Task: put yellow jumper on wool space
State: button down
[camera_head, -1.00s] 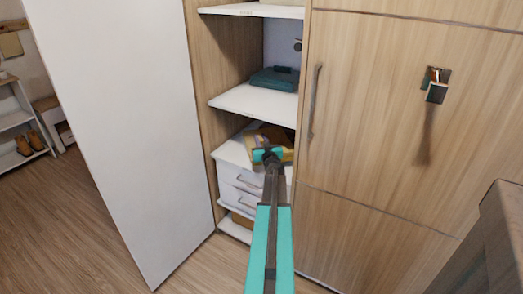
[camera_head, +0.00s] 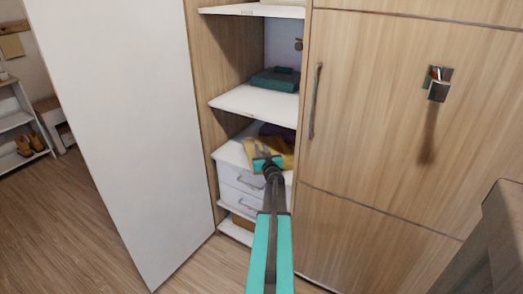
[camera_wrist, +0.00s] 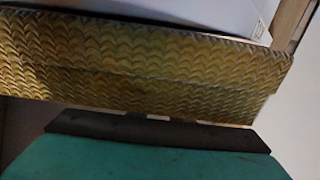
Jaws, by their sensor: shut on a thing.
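The yellow jumper (camera_head: 262,148) is at the compartment just above the white drawers, in the open wardrobe. In the wrist view its yellow knitted fabric (camera_wrist: 130,65) spans the picture right at the jaw. My gripper (camera_head: 267,164) is shut on the jumper's near edge at the front of that compartment. In the wrist view the dark jaw edge and teal finger lie against the fabric. A dark purple folded item (camera_head: 277,131) lies behind the jumper. No label for a wool space can be read.
A teal folded garment (camera_head: 275,79) lies on the white shelf (camera_head: 258,104) above. White drawers (camera_head: 240,182) are below. The open white door (camera_head: 110,130) bounds the left, and a closed wooden door with a handle (camera_head: 315,100) bounds the right.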

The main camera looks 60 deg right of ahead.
jog(key=c, duration=1.6)
grip_release()
jog(key=shift+f, duration=0.15)
jog(key=shift+r, duration=0.2)
jog(key=shift+v, duration=3.8)
jog(key=shift+w, duration=0.1)
